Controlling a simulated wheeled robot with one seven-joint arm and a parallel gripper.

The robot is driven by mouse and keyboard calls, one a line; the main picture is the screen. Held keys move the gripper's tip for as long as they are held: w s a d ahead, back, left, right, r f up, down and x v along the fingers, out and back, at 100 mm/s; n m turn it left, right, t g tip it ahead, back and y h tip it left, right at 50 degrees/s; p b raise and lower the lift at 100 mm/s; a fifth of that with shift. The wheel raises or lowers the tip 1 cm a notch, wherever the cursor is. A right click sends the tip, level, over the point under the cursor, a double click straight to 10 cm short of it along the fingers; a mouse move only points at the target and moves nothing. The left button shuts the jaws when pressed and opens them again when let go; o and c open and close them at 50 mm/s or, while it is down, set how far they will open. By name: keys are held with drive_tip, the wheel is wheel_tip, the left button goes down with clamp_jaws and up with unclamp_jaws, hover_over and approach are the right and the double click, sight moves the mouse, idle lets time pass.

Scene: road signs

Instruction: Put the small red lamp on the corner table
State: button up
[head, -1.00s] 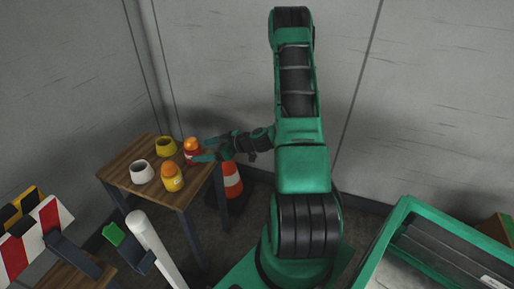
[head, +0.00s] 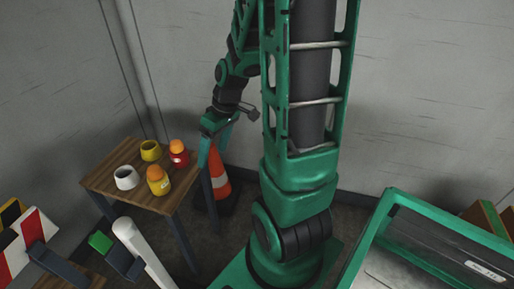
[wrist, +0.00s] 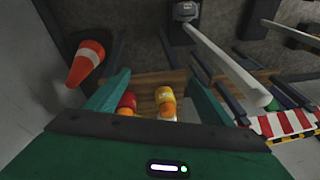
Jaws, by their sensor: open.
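The small red lamp (head: 179,158), with a red base and an orange dome, stands upright on the wooden corner table (head: 100,183), near its right edge. It also shows in the wrist view (wrist: 127,101), between my fingers in the picture but away from them. My gripper (head: 212,150) is open and empty, up and to the right of the lamp, pointing down. In the wrist view its two green fingers (wrist: 157,93) are spread wide. A yellow lamp with an orange dome (head: 158,182) stands nearer the table's front; it also shows in the wrist view (wrist: 166,97).
A yellow cup (head: 150,151) and a white cup (head: 126,179) share the table. An orange and white cone (head: 220,182) stands right of it. A white post (head: 140,250) and striped barrier (head: 28,245) are at front left, a green-framed case (head: 372,240) at right.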

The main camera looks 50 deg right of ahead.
drive_tip(key=s+r+m+g+h, duration=0.1)
drive_tip(key=s+r+m, duration=0.3)
drive_tip(key=s, duration=0.4)
drive_tip(key=s+r+m+g+h, duration=0.1)
drive_tip(key=s+r+m, duration=0.3)
drive_tip(key=s, duration=0.5)
drive_tip(key=shift+s+d+r, duration=0.15)
drive_tip(key=shift+d+r, duration=0.3)
drive_tip(key=shift+r, duration=0.45)
